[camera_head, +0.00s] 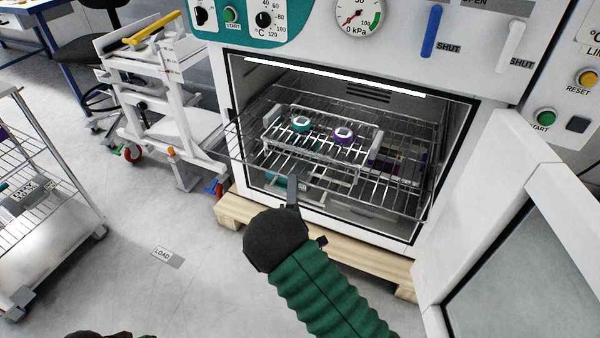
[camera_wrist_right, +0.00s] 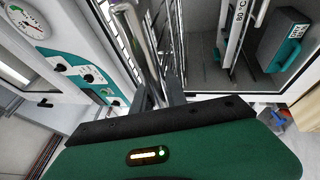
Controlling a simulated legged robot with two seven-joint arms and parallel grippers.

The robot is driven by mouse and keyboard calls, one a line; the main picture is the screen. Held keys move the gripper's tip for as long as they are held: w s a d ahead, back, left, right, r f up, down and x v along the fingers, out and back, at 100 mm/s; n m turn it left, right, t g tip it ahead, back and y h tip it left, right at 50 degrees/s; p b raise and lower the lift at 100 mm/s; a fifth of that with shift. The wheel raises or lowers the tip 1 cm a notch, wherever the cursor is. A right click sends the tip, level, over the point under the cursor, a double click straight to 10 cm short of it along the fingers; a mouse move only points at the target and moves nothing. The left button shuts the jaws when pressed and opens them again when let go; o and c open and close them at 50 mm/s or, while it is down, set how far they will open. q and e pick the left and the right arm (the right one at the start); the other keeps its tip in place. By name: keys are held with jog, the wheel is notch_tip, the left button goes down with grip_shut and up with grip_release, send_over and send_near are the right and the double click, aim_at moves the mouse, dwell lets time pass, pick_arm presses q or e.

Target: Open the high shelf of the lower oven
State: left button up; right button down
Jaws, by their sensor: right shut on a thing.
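The lower oven (camera_head: 238,120) stands open, its door (camera_head: 480,230) swung out to the right. The high shelf (camera_head: 405,205) is a wire rack that juts partly out of the oven's front. A raised wire stand on it carries a teal round piece (camera_head: 301,124) and a purple one (camera_head: 343,135). My right gripper (camera_head: 293,188) is at the shelf's front edge, shut on its bar, which runs between the fingers in the right wrist view (camera_wrist_right: 138,40). Only a dark bit of my left arm's end shows at the bottom left; its fingers are hidden.
A teal-ended item (camera_head: 287,182) lies lower in the oven. A wooden pallet (camera_head: 355,252) lies under the oven. A white wheeled stand (camera_head: 165,100) is close on the left, and a wire trolley (camera_head: 50,200) is farther left.

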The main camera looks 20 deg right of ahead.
jog(key=shift+s+a, duration=0.25)
jog(key=shift+a, duration=0.35)
jog(key=c, duration=1.7)
grip_release()
jog(key=o, duration=0.3)
